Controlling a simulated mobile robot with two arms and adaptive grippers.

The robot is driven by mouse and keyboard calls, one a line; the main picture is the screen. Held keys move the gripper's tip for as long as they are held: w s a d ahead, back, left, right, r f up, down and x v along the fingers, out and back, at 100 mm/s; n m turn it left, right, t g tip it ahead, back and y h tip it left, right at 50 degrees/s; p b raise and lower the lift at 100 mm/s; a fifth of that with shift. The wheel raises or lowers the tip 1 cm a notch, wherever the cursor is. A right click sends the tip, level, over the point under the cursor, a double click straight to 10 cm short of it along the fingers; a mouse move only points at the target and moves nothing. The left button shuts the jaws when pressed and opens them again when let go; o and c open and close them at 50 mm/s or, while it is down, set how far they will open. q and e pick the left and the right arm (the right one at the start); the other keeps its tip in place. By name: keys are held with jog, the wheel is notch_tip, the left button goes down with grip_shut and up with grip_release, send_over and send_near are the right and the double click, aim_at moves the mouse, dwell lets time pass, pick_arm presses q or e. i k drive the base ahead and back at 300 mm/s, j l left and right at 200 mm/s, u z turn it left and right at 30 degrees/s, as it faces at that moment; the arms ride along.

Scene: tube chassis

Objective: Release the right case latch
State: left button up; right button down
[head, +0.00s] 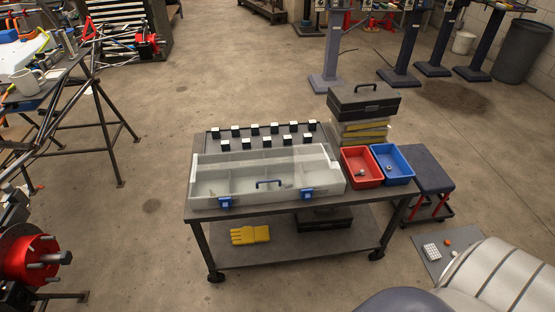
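A case with a clear lid (235,163) lies on a wheeled cart. Its lid looks down, and pale compartments show through it. The right case latch (307,194) is a small blue piece on the front edge, toward the right. A matching left latch (225,203) sits toward the left of the same edge. A dark blue handle (268,184) is between them. The latches are too small to tell whether they are fastened. Neither of my grippers is in view.
The cart (195,214) also bears a rack of black-and-white blocks behind the case, and red (351,178) and blue (400,177) bins at right. A black toolbox (365,108) stands behind the bins. Floor before the cart is clear.

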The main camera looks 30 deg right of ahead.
aim_at(306, 194)
jog(key=z, duration=0.85)
